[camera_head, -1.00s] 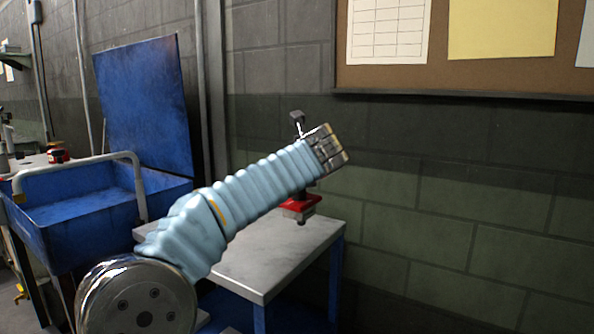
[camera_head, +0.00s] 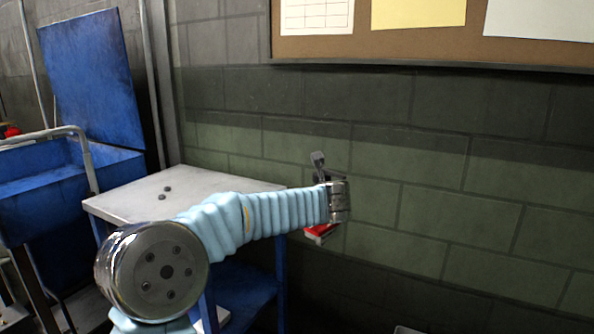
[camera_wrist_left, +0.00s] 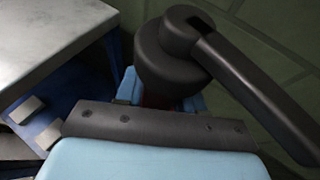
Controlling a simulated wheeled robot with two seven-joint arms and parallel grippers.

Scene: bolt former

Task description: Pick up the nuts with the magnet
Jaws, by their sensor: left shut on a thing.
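Two small dark nuts (camera_head: 165,192) lie close together on the light grey tabletop (camera_head: 130,203) in the head view. My left gripper (camera_head: 336,203) is right of the table, in front of the wall. It is shut on the magnet, whose red body (camera_head: 320,232) shows below the wrist and whose dark lever shows above it. In the left wrist view the magnet's dark round top and lever (camera_wrist_left: 180,55) stand beyond the blue gripper body; the fingertips are hidden. I see no nuts on the magnet, but its underside is hidden. My right gripper is not in view.
A blue sink-like basin (camera_head: 110,160) with a raised blue lid (camera_head: 95,80) stands left of the table. The table has blue legs and a lower shelf (camera_head: 245,290). A block wall with a corkboard (camera_head: 420,50) closes off the back.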

